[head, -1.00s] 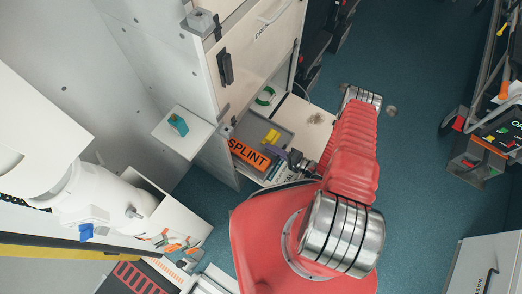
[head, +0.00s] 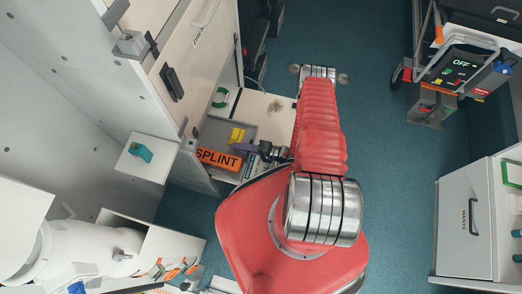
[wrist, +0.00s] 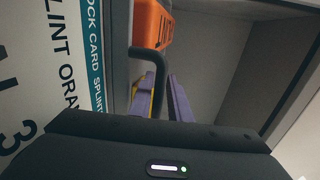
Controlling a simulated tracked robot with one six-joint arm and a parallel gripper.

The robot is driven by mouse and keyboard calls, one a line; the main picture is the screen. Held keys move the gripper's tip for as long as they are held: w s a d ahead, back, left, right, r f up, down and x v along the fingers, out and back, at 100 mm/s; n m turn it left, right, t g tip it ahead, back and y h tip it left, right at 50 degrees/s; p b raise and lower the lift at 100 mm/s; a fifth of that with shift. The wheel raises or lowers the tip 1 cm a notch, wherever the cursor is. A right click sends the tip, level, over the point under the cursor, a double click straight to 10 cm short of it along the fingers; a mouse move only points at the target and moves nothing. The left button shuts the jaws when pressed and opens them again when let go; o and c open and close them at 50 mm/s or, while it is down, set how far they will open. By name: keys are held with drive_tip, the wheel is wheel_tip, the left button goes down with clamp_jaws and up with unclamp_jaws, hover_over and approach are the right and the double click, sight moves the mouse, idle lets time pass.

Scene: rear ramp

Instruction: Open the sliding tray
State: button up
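The sliding tray (head: 265,140) is a low grey tray in the compartment at the foot of the white cabinet, holding an orange SPLINT pack (head: 218,160) and a yellow item (head: 237,136). My gripper (head: 254,149), with purple fingers, is at the tray's right front side. In the wrist view, a dark curved handle bar (wrist: 149,58) runs down between the purple fingers of my gripper (wrist: 162,98). One finger is on each side of it. Whether they press on it is unclear. The orange pack shows above the bar (wrist: 152,22).
A white labelled panel (wrist: 40,60) is close on the left in the wrist view. A small white shelf (head: 145,160) with a teal item juts out left of the tray. A waste bin (head: 465,235) and equipment (head: 440,75) stand right. Blue floor (head: 385,150) between is clear.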

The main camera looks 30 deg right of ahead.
drive_tip(key=shift+v, duration=6.4)
drive_tip(key=shift+s, duration=0.15)
drive_tip(key=shift+a, duration=0.1)
